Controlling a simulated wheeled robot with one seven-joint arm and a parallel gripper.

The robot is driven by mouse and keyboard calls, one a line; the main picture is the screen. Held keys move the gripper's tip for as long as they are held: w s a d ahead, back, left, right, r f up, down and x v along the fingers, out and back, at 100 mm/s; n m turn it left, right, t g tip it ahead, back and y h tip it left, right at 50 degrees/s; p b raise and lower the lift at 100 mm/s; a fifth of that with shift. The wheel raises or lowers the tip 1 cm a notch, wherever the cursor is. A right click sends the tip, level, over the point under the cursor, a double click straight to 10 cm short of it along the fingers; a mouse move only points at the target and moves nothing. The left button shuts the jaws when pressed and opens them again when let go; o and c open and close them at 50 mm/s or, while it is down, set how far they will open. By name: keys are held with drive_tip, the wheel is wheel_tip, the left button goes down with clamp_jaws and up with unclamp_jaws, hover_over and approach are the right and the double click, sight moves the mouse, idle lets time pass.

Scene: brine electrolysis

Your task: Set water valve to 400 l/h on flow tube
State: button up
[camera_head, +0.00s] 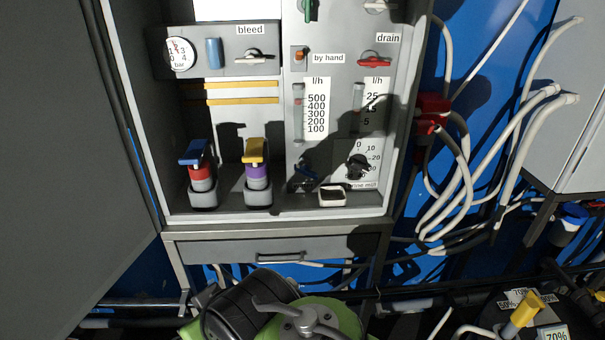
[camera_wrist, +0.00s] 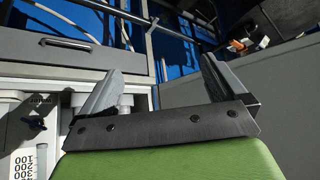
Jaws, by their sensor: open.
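The water flow tube (camera_head: 298,122) stands upright in the cabinet, left of its white l/h scale (camera_head: 316,112) marked 100 to 500. The float level is too small to read. A dark blue valve knob (camera_head: 306,178) sits below the tube, partly in shadow. In the wrist view the scale (camera_wrist: 28,164) appears upside down at the lower left edge, with the blue knob (camera_wrist: 36,123) above it. My gripper (camera_wrist: 158,80) is open and empty, its two grey fingers spread apart. It is right of the knob in that view and touches nothing visible.
A second l/h tube scale (camera_head: 373,107) and a round dial (camera_head: 358,165) stand right of the flow tube. A small white tray (camera_head: 332,197) lies on the cabinet floor. Blue-capped (camera_head: 201,165) and yellow-capped (camera_head: 256,167) bottles stand left. A drawer (camera_head: 279,248) is below.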

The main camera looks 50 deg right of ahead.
drive_tip(key=w+d+f+m+t+h+b, duration=0.3)
drive_tip(key=w+d+m+t+b, duration=0.15)
drive_tip(key=w+d, duration=0.45)
drive_tip(key=m+h+b, duration=0.3)
drive_tip(key=m+h, duration=0.7)
approach(307, 174)
drive_tip(key=p+x, duration=0.7)
drive_tip(key=x, duration=0.5)
drive_tip(key=shift+r, duration=0.1)
drive_tip(key=c, duration=1.1)
drive_tip(key=shift+o, duration=0.2)
drive_tip(key=shift+b, duration=0.3)
